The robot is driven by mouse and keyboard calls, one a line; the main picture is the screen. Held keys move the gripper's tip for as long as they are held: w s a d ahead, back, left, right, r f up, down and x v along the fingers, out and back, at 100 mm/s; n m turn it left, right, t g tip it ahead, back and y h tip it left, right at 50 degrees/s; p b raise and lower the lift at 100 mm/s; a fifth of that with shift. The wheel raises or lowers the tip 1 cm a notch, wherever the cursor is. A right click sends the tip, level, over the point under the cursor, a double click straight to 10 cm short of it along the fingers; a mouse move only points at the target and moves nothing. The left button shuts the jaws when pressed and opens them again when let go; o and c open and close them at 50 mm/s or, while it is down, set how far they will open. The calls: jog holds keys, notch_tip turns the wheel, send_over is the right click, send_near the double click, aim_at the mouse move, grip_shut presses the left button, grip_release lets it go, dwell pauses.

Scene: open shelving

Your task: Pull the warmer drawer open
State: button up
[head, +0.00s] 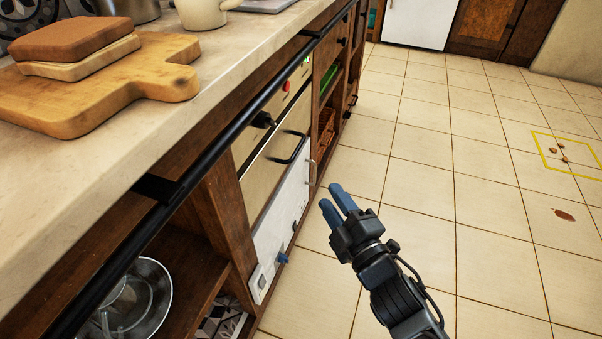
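The beige front with a black bar handle (288,148), set in the wooden counter, looks like the warmer drawer (264,178). It appears flush with the unit around it, so it looks shut. My gripper (330,196) has two blue fingers and is over the tiled floor, to the right of the drawer front and lower in the picture than the handle. It is apart from the handle and holds nothing that I can see. The fingers lie close side by side, and their gap is hard to judge from this angle.
A black rail (222,120) runs along the counter edge. Below the drawer is a white panel (282,215) with a blue knob (282,258). A cutting board (165,75) with bread-like slices lies on the counter. A glass bowl (135,305) sits on the lower shelf. The floor at right is mostly clear.

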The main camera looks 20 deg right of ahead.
jog(key=w+n+b, duration=0.2)
jog(key=w+b, duration=0.1)
jog(key=w, duration=1.4)
jog(key=shift+d+f+n+t, duration=0.25)
jog(key=shift+d+n+t, duration=0.05)
jog(key=shift+t, duration=0.1)
grip_shut()
